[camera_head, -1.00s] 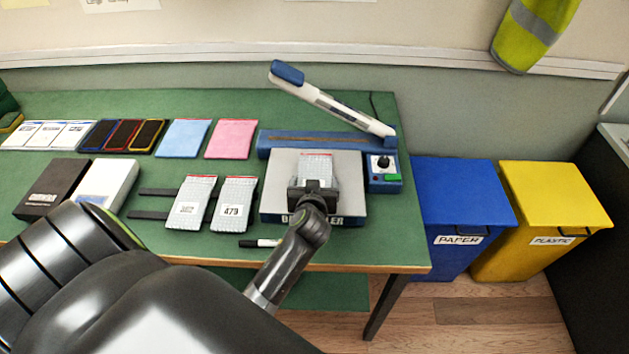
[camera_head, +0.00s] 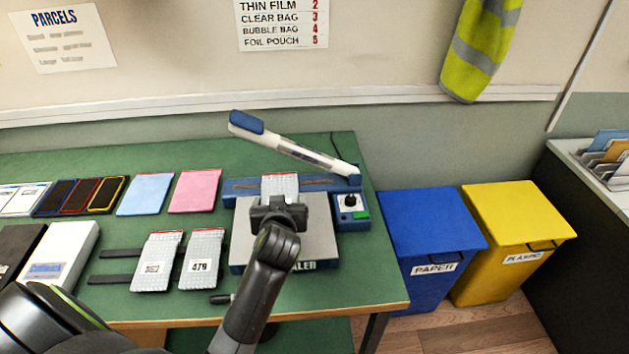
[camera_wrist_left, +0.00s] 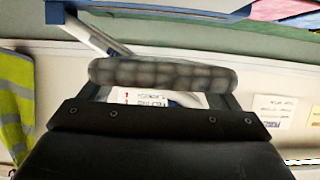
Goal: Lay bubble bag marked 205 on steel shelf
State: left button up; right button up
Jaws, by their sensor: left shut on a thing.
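My left gripper (camera_head: 280,213) is shut on a grey bubble bag (camera_head: 281,184) with a red edge. The bag is over the heat sealer, near its blue bar; contact cannot be told. In the left wrist view the bag (camera_wrist_left: 165,73) lies edge-on across the jaws (camera_wrist_left: 165,97); its number cannot be read. The grey, steel-looking shelf (camera_head: 319,232) in front of the sealer bar is partly hidden by my gripper. Two similar bags lie to the left: one marked 479 (camera_head: 203,250), the other (camera_head: 156,268) with an unreadable label. My right gripper is not in view.
The sealer's white arm (camera_head: 290,150) is raised above the blue bar. A control box (camera_head: 350,212) stands at its right. A pen (camera_head: 221,299) lies near the table's front edge. Blue (camera_head: 425,225) and yellow (camera_head: 515,222) bins stand right of the table.

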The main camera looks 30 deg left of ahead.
pick_arm(q)
jog(key=shift+r, duration=0.4)
jog(key=s+d+r+m+t+h+b, duration=0.1)
jog(key=d+r+m+h, duration=0.5)
jog(key=d+r, duration=0.6)
notch_tip(320, 180, up, 5)
jog(key=shift+d+f+t+h+b, duration=0.2)
jog(key=shift+d+t+h+b, duration=0.1)
jog(key=shift+t+h, duration=0.25)
